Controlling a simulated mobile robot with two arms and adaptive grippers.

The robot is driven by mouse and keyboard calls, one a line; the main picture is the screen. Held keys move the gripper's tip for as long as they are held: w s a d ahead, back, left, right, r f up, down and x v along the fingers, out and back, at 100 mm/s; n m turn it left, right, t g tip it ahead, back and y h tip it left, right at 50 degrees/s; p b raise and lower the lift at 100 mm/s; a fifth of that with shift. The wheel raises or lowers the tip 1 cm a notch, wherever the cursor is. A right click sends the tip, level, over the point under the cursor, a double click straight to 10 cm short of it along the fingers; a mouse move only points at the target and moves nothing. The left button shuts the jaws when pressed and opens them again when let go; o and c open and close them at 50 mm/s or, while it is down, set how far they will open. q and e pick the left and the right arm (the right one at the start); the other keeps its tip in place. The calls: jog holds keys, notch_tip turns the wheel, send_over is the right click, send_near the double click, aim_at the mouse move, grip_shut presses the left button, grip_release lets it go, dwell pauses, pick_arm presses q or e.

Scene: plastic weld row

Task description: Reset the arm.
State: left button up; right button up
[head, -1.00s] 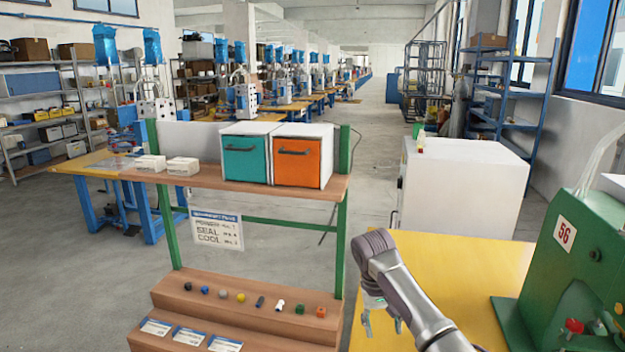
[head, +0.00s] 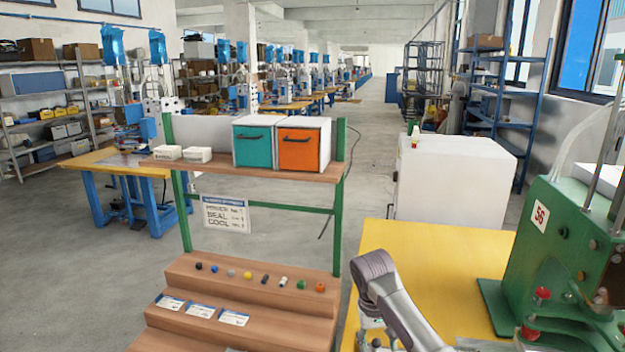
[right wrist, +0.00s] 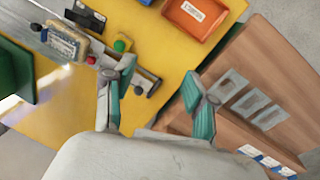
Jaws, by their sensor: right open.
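My right arm (head: 385,290) reaches over the yellow table (head: 430,240) in the head view, its hand at the bottom edge and mostly cut off. In the right wrist view my right gripper (right wrist: 157,100) is open, its two teal-padded fingers wide apart with nothing between them. One finger overlaps a metal bar and dark knobs in the picture; whether they touch I cannot tell. My left gripper is in neither view.
The green machine (head: 555,250) stands right of my arm. Wooden steps (head: 230,290) with several small coloured parts are left. An orange tray (right wrist: 185,22) and a green button (right wrist: 119,46) show in the wrist view. A white cabinet (head: 455,180) stands behind the table.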

jog(key=s+a+f+n+t+y, duration=0.1)
jog(key=s+f, duration=0.6)
jog(key=s, duration=0.2)
jog(key=s+f+n+y, duration=0.1)
jog(key=s+f, duration=0.5)
jog(key=s, duration=0.3)
jog(key=s+d+r+t, duration=0.1)
jog(key=s+d+r, duration=0.25)
jog(key=s, duration=0.65)
jog(key=s+d+r+t, duration=0.15)
jog(key=s+d, duration=0.25)
jog(key=s, duration=0.6)
notch_tip(320, 180, down, 33)
jog(key=s+g+b, duration=0.1)
jog(key=g+b, duration=0.1)
jog(key=b, duration=0.4)
pick_arm(q)
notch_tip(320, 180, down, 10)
jog(key=b, duration=0.4)
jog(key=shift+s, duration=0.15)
pick_arm(e)
jog(key=s+d+f, duration=0.2)
jog(key=s+f, duration=1.4)
jog(key=f, duration=0.3)
jog(key=shift+s+g, duration=0.25)
jog(key=shift+g, duration=0.1)
